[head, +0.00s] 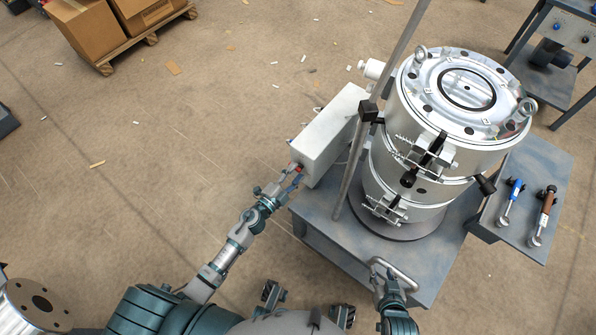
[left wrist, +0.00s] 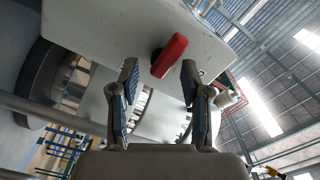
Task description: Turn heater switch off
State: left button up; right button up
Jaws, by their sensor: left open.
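The heater switch is a red lever (left wrist: 169,56) on the face of a light grey box (left wrist: 110,22) in the left wrist view. In the head view the red lever (head: 297,168) shows small at the near end of the same box (head: 330,130). My left gripper (head: 289,180) is at that end of the box. In the left wrist view my left gripper (left wrist: 160,78) is open, with the lever in line with the gap between its fingertips; contact cannot be told. My right gripper (head: 383,277) is at the cart's grey handle (head: 405,274); its fingers are unclear.
A large metal vessel (head: 455,100) stands on a grey cart (head: 340,240), with an upright pole (head: 355,150) beside the box. A side shelf (head: 555,165) holds a blue-handled tool (head: 511,200) and a brown-handled tool (head: 543,215). Floor to the left is mostly clear.

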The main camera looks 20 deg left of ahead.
pick_arm(q)
jog(key=shift+w+f, duration=0.1)
jog(key=shift+w, duration=0.45)
jog(key=shift+d, duration=0.6)
grip_shut()
jog(key=n+p, duration=0.2)
jog(key=a+n+p, duration=0.1)
jog(key=n, duration=0.2)
jog(key=shift+n+p, duration=0.3)
jog(key=shift+p, duration=0.1)
pick_arm(e)
jog(key=s+d+f+g+h, duration=0.25)
jog(key=s+g, duration=0.45)
jog(key=s, duration=0.5)
pick_arm(q)
jog(key=shift+s+a+f+n+p, duration=0.1)
jog(key=shift+n+p, duration=1.2)
jog(key=shift+n, duration=1.75)
jog(key=shift+a+f+n+p, duration=0.1)
jog(key=shift+n+p, duration=1.2)
jog(key=shift+n, duration=1.75)
pick_arm(e)
notch_tip(320, 180, down, 15)
jog(key=shift+d+y, duration=0.25)
jog(key=shift+y, duration=0.1)
